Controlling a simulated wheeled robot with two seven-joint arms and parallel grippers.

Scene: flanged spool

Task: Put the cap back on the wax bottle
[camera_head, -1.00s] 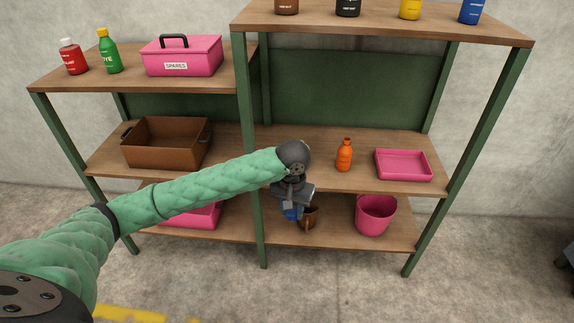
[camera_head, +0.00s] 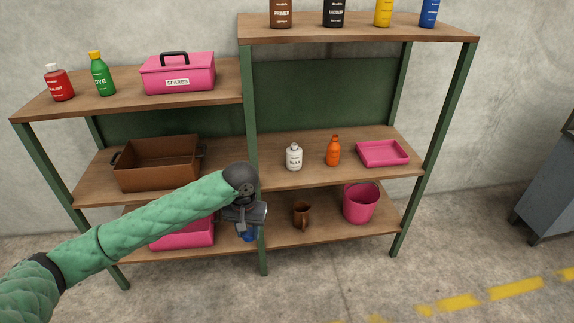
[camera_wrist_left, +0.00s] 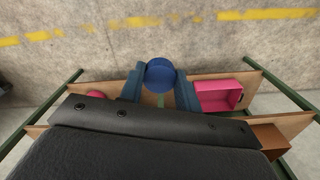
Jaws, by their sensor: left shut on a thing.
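The white wax bottle (camera_head: 294,157) stands upright on the middle shelf, to the left of an orange bottle. No coloured cap shows on its neck. My left gripper (camera_head: 247,232) is in front of the shelving post, to the left of the wax bottle and lower in the picture. It is shut on a round blue cap, seen clearly between the two fingers in the left wrist view (camera_wrist_left: 160,74). In the head view, the gripper mostly hides the cap. My right gripper is not in view.
The orange bottle (camera_head: 333,151) and a pink tray (camera_head: 383,153) stand right of the wax bottle. A brown mug (camera_head: 301,214) and a pink bucket (camera_head: 360,203) are on the shelf below. The green post (camera_head: 252,130) rises beside my gripper. Shelf room in front of the bottle is clear.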

